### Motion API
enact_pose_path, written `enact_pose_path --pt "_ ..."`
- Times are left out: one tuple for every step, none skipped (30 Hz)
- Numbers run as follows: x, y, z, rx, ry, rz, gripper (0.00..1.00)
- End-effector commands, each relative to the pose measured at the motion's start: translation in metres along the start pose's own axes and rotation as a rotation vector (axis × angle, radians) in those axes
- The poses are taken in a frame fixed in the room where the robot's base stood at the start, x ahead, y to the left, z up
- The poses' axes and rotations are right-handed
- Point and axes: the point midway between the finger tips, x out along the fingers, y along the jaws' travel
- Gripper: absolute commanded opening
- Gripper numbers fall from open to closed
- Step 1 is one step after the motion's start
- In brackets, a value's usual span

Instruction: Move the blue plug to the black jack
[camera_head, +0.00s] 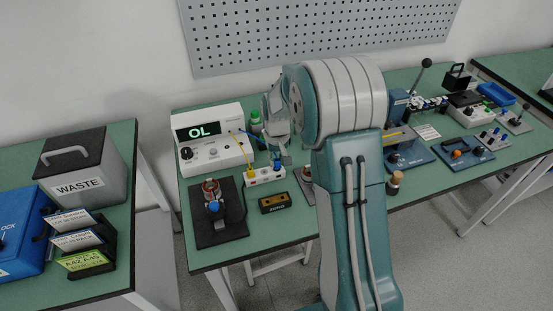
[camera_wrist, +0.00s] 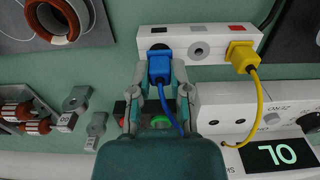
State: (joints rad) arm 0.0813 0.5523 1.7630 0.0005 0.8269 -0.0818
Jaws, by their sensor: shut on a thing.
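My gripper (camera_wrist: 160,82) is shut on the blue plug (camera_wrist: 159,66), with a fingertip on each side of it. In the head view my gripper (camera_head: 279,150) is above the right end of the white jack block (camera_head: 264,182). In the wrist view the plug is at the left end of the block (camera_wrist: 218,41), below its black mark (camera_wrist: 158,30), and covers part of the black jack (camera_wrist: 158,47). I cannot tell whether the plug is seated or just above. A grey jack (camera_wrist: 199,50) is empty. The yellow plug (camera_wrist: 242,56) sits below the red mark.
A white meter (camera_head: 212,150) reading OL stands behind the block, with yellow and blue leads. A stator on a dark plate (camera_head: 232,226) is at the left, and a small black and yellow box (camera_head: 275,203) is in front. My arm hides part of the bench.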

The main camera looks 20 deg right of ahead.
Motion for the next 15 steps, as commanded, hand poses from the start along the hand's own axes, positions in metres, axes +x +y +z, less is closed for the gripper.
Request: enact_pose_path --pt "0.0000 0.0000 0.0000 0.000 0.000 0.000 0.00" --pt "0.0003 0.0000 0.0000 0.000 0.000 0.000 0.00" --pt "0.0010 0.0000 0.0000 0.000 0.000 0.000 0.00" --pt "0.0018 0.0000 0.0000 0.000 0.000 0.000 0.00" --pt "0.0026 0.0000 0.0000 0.000 0.000 0.000 0.00" --pt "0.0038 0.0000 -0.0001 0.000 0.000 0.000 0.00" --pt "0.0044 0.0000 -0.0002 0.000 0.000 0.000 0.00" --pt "0.0046 0.0000 -0.0002 0.000 0.000 0.000 0.00" --pt "0.0045 0.0000 -0.0003 0.000 0.000 0.000 0.00" --pt "0.0044 0.0000 -0.0003 0.000 0.000 0.000 0.00" --pt "0.0044 0.0000 -0.0003 0.000 0.001 0.000 0.00" --pt "0.0043 0.0000 -0.0003 0.000 0.001 0.000 0.00" --pt "0.0043 0.0000 -0.0003 0.000 0.000 0.000 0.00" --pt "0.0044 0.0000 -0.0002 0.000 0.000 0.000 0.00" --pt "0.0048 0.0000 -0.0002 0.000 0.000 0.000 0.00"
